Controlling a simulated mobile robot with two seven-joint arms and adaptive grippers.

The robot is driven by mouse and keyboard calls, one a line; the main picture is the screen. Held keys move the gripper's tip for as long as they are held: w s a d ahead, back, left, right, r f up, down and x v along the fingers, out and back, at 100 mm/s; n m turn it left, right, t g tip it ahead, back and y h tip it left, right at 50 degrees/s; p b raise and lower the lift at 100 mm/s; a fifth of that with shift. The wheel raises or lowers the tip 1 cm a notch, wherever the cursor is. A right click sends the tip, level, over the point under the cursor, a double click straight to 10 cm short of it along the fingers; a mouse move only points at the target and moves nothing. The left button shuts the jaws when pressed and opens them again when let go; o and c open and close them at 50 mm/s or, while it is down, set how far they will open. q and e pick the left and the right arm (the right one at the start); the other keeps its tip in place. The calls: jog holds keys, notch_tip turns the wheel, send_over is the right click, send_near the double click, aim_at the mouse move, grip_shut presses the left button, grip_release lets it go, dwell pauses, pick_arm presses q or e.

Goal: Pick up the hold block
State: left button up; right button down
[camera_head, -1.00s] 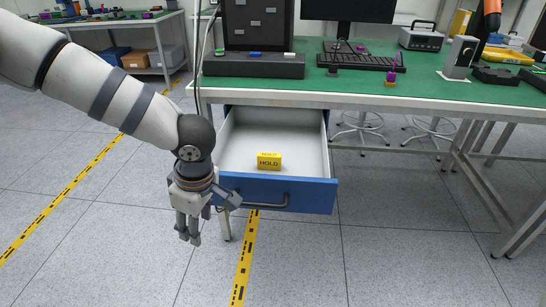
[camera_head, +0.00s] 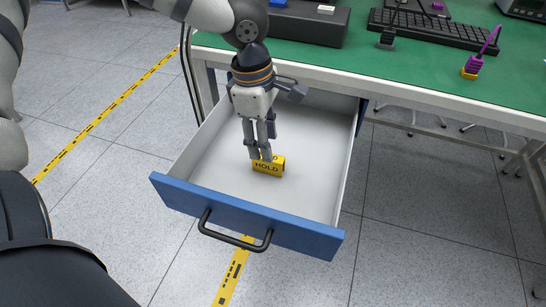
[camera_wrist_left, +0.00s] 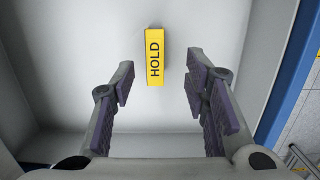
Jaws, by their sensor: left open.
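The hold block (camera_head: 268,168) is a small yellow block with black HOLD lettering. It rests on the white floor of the open drawer (camera_head: 215,165). My left gripper (camera_head: 261,157) reaches down into the drawer, with its fingertips just behind and above the block, partly covering its top in the head view. In the left wrist view the block (camera_wrist_left: 158,56) lies ahead of the open fingers (camera_wrist_left: 164,95), roughly midway between them, with nothing held. I cannot tell from the head view whether a finger touches it. My right gripper is not in view.
The green worktop (camera_head: 420,75) above carries a keyboard (camera_head: 425,32) and a purple-and-yellow item (camera_head: 472,65). The rest of the drawer is empty.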

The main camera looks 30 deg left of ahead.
aim_at(268, 164)
pick_arm(q)
jog(key=f, duration=0.6)
jog(key=shift+w+f+b, duration=0.2)
jog(key=shift+w+b, duration=0.1)
jog(key=shift+b, duration=0.1)
jog(key=c, duration=0.9)
